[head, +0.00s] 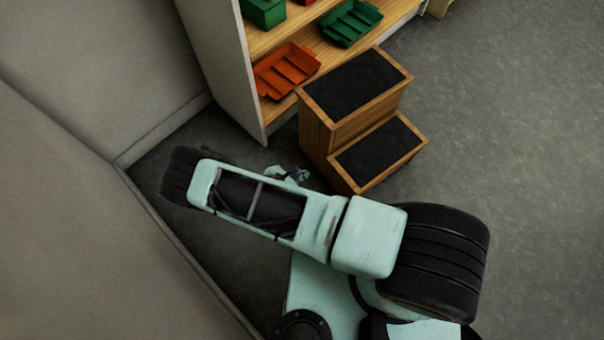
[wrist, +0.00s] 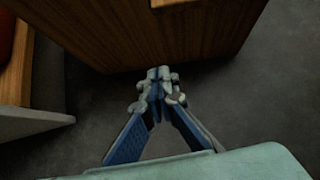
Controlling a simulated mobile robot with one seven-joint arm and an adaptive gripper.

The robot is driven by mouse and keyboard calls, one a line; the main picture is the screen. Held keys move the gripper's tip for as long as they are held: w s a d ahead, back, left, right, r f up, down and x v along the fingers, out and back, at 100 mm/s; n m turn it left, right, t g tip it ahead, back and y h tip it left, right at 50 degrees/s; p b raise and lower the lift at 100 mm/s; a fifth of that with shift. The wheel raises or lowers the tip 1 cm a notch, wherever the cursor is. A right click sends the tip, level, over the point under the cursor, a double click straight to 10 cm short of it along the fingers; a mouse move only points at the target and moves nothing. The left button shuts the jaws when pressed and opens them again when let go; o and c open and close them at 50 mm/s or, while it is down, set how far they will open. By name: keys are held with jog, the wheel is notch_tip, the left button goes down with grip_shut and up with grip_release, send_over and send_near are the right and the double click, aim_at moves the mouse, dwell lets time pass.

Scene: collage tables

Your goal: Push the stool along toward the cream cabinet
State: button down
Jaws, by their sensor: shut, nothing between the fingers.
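The stool (head: 318,130) is a wooden two-step stool with black tread pads, standing upright in front of the shelf in the head view. Its wooden side (wrist: 130,35) fills the top of the wrist view. My gripper (head: 300,175) is low beside the stool's left side, partly hidden by my arm. In the wrist view my gripper (wrist: 158,75) is shut and empty, its tips close to the stool's lower edge; I cannot tell whether they touch it. I cannot make out a cream cabinet for certain; a pale-sided shelf unit (head: 225,70) stands behind the stool.
The shelf holds an orange tray (head: 285,70) and green trays (head: 350,22). Grey walls (head: 80,200) close off the left side. Open grey floor (head: 500,120) lies to the right of the stool. The shelf's corner (wrist: 30,122) shows at left in the wrist view.

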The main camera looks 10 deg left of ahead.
aim_at(325, 164)
jog(key=b+x, duration=0.1)
jog(key=x, duration=0.2)
jog(key=r+b+x, duration=0.1)
jog(key=x, duration=0.1)
jog(key=w+d+b+x, duration=0.1)
jog(key=x, duration=0.2)
jog(key=shift+w+d, duration=0.1)
jog(key=shift+w, duration=0.05)
jog(key=shift+w+d+r, duration=0.1)
jog(key=shift+w+d, duration=0.2)
jog(key=shift+w, duration=0.05)
jog(key=shift+d, duration=0.1)
